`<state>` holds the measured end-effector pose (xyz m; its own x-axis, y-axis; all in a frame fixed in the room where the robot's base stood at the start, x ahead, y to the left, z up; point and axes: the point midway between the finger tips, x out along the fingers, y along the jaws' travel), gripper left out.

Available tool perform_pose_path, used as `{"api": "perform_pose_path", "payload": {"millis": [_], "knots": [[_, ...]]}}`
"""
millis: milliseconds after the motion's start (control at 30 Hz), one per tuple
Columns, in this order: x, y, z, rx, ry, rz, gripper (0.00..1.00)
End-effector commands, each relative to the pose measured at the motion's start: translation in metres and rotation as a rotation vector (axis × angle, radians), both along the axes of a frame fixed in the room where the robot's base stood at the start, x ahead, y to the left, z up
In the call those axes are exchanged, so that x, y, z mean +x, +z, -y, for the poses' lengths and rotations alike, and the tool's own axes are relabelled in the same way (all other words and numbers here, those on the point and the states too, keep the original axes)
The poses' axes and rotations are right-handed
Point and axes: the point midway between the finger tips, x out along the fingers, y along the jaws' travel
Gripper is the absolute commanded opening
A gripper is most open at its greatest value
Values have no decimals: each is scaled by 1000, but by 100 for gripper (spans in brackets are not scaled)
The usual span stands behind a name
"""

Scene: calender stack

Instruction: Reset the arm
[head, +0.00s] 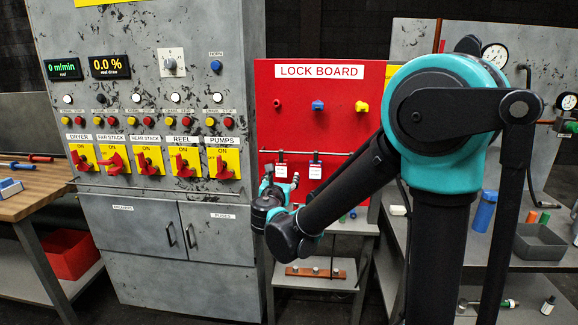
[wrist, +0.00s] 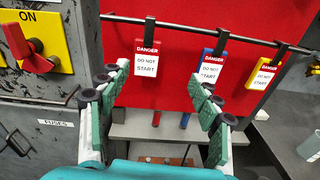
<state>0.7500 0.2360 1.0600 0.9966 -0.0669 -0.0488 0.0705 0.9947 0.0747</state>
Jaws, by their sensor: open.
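My arm (head: 450,100) reaches down and left across the head view, bent at the elbow. My gripper (head: 280,188) is in front of the red lock board (head: 345,125). In the wrist view my gripper (wrist: 160,85) is open, its fingers spread apart, with nothing between them. Beyond the fingers, danger tags hang from a dark rail: one with a red part (wrist: 148,60), one with blue (wrist: 213,67) and one with yellow (wrist: 265,75). The right fingers partly overlap the blue tag in the picture; I cannot tell whether they touch.
A grey cabinet (head: 150,230) with a row of red rotary switches on yellow plates stands left of the board. A wooden bench (head: 40,195) is at far left. A low shelf (head: 318,280) is under the board. A grey bin (head: 538,242) and blue bottle (head: 484,212) are at right.

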Motion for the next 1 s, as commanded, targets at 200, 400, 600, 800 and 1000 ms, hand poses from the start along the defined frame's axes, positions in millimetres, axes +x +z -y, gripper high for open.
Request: {"api": "perform_pose_path", "payload": {"millis": [200,400,600,800,1000], "knots": [[-11,-45,120,475,-260,-142,64],[-68,-110,230,1095,-648,-219,64],[-156,-176,288,1740,-1120,-179,64],[-229,-216,290,2236,-1544,-60,64],[-258,-229,279,2452,-1758,15,64]]}}
